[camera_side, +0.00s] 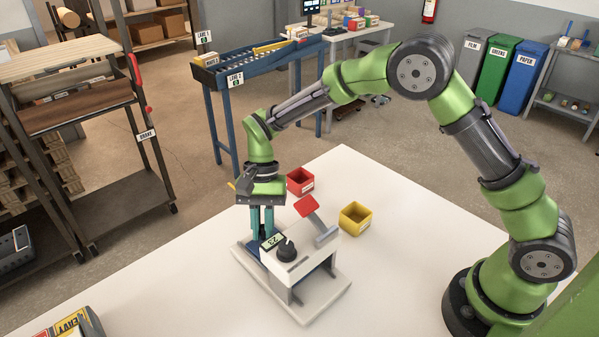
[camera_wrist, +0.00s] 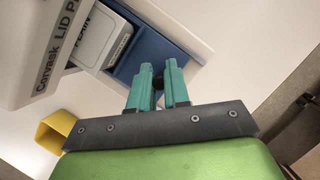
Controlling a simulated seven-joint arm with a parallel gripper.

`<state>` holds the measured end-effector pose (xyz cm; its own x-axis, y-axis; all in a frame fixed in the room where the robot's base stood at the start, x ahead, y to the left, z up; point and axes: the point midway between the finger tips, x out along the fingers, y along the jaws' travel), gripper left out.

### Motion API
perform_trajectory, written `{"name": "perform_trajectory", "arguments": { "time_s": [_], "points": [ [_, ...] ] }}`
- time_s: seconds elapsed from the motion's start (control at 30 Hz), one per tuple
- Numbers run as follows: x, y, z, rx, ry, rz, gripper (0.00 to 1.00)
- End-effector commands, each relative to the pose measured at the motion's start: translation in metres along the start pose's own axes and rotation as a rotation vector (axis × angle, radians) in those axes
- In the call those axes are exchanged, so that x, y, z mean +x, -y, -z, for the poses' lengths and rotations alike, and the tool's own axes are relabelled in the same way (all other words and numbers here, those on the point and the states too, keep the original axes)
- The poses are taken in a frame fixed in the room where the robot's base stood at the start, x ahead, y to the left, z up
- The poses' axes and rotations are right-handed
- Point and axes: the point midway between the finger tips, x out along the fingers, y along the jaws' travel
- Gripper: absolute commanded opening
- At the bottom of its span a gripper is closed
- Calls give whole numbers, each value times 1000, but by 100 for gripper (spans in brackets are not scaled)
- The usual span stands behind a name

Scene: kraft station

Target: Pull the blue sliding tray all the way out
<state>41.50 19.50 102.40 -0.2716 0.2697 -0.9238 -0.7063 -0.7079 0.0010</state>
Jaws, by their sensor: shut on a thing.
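The blue sliding tray (camera_wrist: 128,68) sticks out from under the white lid press (camera_wrist: 35,50) in the wrist view. A white piece marked "PLAIN" (camera_wrist: 92,42) lies on it. My gripper (camera_wrist: 157,85) has its teal fingers shut on the black knob (camera_wrist: 158,80) at the tray's outer end; the fingers partly hide the knob. In the side view the press (camera_side: 305,268) stands on a pale base plate, with a black dial on top and a red-ended lever. My gripper (camera_side: 262,232) points down at its far left side, where only a little of the blue tray (camera_side: 252,247) shows.
A red bin (camera_side: 300,181) and a yellow bin (camera_side: 355,217) stand on the white table (camera_side: 190,290) behind and right of the press. A box with lettering (camera_side: 65,325) is at the lower left. The table left of the press is clear.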

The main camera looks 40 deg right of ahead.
Motion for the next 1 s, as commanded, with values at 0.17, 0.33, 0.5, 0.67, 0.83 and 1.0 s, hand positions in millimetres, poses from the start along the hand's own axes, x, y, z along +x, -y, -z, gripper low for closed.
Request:
{"name": "perform_trajectory", "arguments": {
  "time_s": [0.17, 0.33, 0.5, 0.67, 0.83, 1.0],
  "points": [
    [-9, 25, 23, 2, 0, 4, 0],
    [-16, 43, 39, 1, 0, 3, 0],
    [-21, 53, 49, 1, 0, 4, 0],
    [-22, 56, 52, 0, -3, 5, 0],
    [-23, 56, 52, -1, -7, 7, 0],
    [-23, 56, 53, -1, -8, 7, 30]
  ]
}}
